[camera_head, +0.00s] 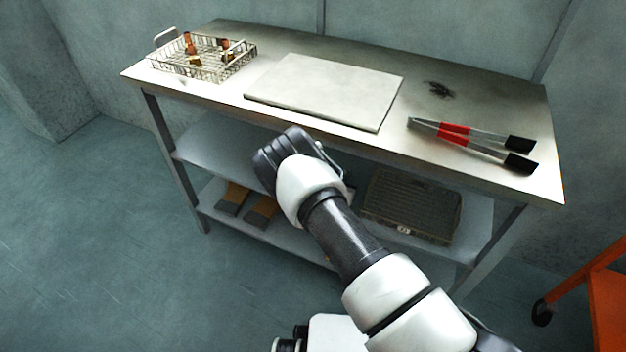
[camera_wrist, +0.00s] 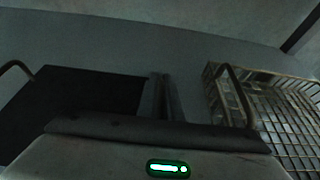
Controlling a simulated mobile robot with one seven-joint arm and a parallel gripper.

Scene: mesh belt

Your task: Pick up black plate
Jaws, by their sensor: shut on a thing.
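The black plate (camera_wrist: 70,105) shows in the wrist view as a flat, dark sheet on the left. My gripper (camera_wrist: 161,95) is at its right edge, and its fingers are close together, shut on the plate's edge. The exact contact is dim and partly hidden by the gripper body. In the head view my wrist and hand are at the front of the metal table, below its top. The fingertips are hidden there, and I cannot make out the plate.
A wire basket (camera_wrist: 285,110) is close right of the fingers in the wrist view. The metal table (camera_head: 220,95) holds a wire rack (camera_head: 205,70), a pale board (camera_head: 325,90) and red-handled tools (camera_head: 470,135). A dark crate (camera_head: 412,207) sits below. An orange frame (camera_head: 608,295) stands right.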

